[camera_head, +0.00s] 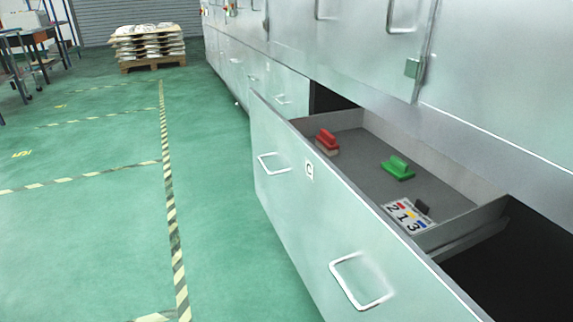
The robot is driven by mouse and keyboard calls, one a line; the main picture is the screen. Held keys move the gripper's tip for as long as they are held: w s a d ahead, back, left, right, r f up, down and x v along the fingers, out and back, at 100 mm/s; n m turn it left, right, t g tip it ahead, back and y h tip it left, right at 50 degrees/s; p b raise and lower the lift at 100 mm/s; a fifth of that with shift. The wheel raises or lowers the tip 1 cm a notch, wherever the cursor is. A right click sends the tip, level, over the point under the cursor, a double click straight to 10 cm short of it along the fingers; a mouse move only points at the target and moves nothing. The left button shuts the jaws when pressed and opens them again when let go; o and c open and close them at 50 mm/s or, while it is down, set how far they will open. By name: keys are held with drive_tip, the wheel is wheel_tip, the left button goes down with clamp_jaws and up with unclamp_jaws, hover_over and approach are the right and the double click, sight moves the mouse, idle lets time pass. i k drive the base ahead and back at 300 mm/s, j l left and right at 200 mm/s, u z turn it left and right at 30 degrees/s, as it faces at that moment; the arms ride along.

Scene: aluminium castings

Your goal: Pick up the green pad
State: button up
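The green pad (398,168) is a small block with a raised grip on top. It lies on the grey floor of an open drawer (290,200), right of the middle and apart from the drawer walls. Nothing covers it. My gripper is not in view.
In the same drawer are a red pad (327,141) at the left and a number card (406,216) with a small dark piece (422,207) at the right. The drawer juts from a grey cabinet (350,55). A loaded pallet (150,46) stands far back.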

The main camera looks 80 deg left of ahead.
sight(399, 170)
drive_tip(key=u, duration=2)
drive_tip(key=i+j, duration=0.2)
drive_tip(key=j, duration=0.15)
drive_tip(key=l+z, duration=0.05)
